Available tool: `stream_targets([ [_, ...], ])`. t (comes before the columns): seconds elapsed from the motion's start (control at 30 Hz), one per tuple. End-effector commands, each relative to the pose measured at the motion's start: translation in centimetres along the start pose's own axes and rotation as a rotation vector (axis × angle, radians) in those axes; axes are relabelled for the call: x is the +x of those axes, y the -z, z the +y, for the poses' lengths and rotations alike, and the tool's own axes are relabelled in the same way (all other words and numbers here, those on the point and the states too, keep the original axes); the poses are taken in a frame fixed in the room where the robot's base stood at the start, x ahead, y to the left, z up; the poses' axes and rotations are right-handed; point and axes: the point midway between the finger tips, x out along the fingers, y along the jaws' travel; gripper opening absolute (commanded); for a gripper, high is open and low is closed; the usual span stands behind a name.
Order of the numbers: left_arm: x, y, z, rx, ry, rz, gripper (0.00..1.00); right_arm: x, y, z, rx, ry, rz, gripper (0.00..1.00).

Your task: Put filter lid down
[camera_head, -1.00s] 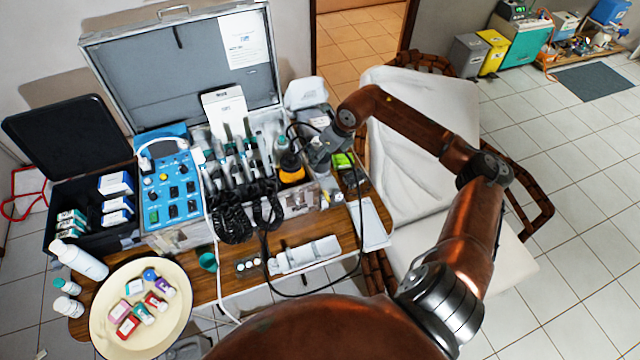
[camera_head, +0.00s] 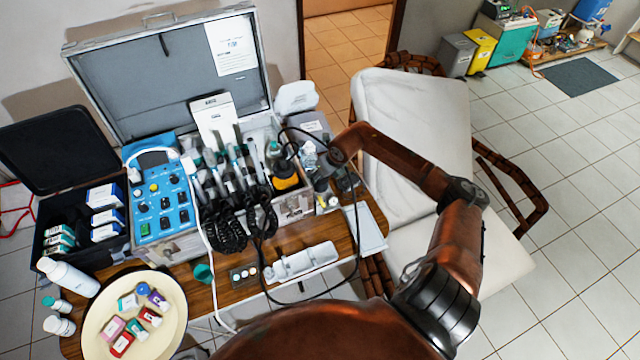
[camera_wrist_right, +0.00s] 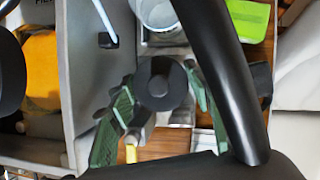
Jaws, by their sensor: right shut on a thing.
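The filter lid (camera_wrist_right: 158,84) appears as a dark grey, round piece with a central knob in the right wrist view. My right gripper (camera_wrist_right: 155,95) is shut on it, with a green-padded finger at each side. In the head view my right gripper (camera_head: 328,182) is at the right end of the open case, and the lid cannot be made out there. A clear, round container (camera_wrist_right: 160,12) stands just beyond the lid in the wrist view. Whether the lid touches anything below is not clear. My left gripper is not in view.
The metal case (camera_head: 296,204) with corded handpieces borders the gripper on the left. An orange bottle (camera_head: 285,182) stands in it. A green box (camera_wrist_right: 250,20) lies beyond the gripper. A white tray (camera_head: 368,230) lies at the table's right edge, near a pale chair (camera_head: 410,130).

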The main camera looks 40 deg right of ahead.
Motion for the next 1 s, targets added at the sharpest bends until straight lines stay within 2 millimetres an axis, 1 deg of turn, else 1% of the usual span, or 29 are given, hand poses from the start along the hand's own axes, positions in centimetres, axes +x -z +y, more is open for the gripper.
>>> stream_targets([
  [0.13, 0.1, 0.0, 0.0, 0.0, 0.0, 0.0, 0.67, 1.0, 0.4, 0.0, -0.001, -0.001, 0.0, 0.27],
  [0.33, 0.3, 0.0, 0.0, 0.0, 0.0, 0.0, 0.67, 3.5, 1.4, -0.1, 0.0, -0.001, 0.0, 0.27],
  [0.67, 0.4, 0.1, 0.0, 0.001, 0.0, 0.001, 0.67, 3.8, 1.6, -0.2, -0.002, 0.0, -0.001, 0.27],
  [0.7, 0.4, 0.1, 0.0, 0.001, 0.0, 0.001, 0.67, 3.9, 1.6, -0.2, -0.002, 0.0, -0.001, 0.47],
  [0.8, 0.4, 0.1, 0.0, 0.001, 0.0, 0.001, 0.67, 3.8, 1.6, -0.2, -0.002, 0.0, -0.001, 0.53],
  [1.0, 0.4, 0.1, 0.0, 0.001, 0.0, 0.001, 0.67, 3.8, 1.6, -0.2, -0.002, 0.0, -0.001, 0.54],
])
